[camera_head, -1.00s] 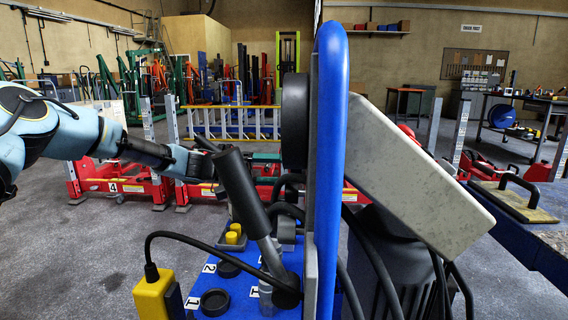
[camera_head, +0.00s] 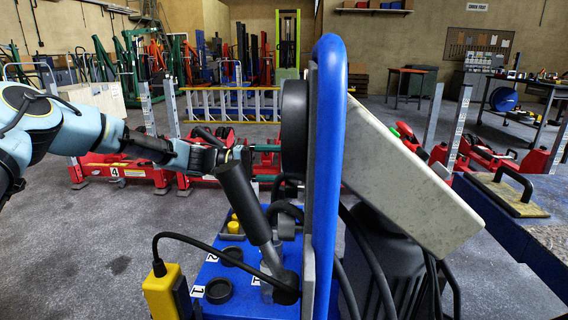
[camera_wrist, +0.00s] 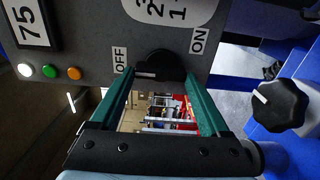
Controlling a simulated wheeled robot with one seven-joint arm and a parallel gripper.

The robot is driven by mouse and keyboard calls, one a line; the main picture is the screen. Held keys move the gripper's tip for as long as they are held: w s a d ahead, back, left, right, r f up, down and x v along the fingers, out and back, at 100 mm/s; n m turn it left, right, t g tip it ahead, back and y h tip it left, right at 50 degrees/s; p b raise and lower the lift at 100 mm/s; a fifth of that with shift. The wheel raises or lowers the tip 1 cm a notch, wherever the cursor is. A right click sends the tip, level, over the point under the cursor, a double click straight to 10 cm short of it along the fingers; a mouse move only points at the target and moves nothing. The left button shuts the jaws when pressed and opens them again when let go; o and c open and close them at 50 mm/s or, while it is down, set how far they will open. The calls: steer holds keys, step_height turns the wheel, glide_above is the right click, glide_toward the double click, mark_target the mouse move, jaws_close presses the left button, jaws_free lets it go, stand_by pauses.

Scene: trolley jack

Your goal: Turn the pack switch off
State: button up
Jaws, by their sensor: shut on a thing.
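The pack switch (camera_wrist: 160,66) is a black rotary knob on a dark grey panel in the wrist view, between the OFF label (camera_wrist: 120,61) and the ON label (camera_wrist: 199,41). Its white mark lies on the knob's left part, towards the OFF side. My gripper (camera_wrist: 161,76) has its green fingers on both sides of this knob, shut on it. In the head view my gripper (camera_head: 274,148) reaches from the left to the panel side of the blue-edged unit (camera_head: 327,150). The switch itself is hidden or too small to tell there.
A second black knob (camera_wrist: 280,105) with a white pointer is at the right in the wrist view. White, green and orange lamps (camera_wrist: 48,72) sit left of OFF. A dark handle (camera_head: 240,190) and a yellow box (camera_head: 163,292) on a cable stand close below my arm.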

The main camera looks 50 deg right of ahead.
steer(key=shift+w, duration=0.15)
steer(key=o, duration=1.2)
steer(key=v, duration=1)
steer(key=shift+w+a, duration=0.15)
steer(key=shift+w, duration=0.15)
steer(key=shift+f, duration=0.1)
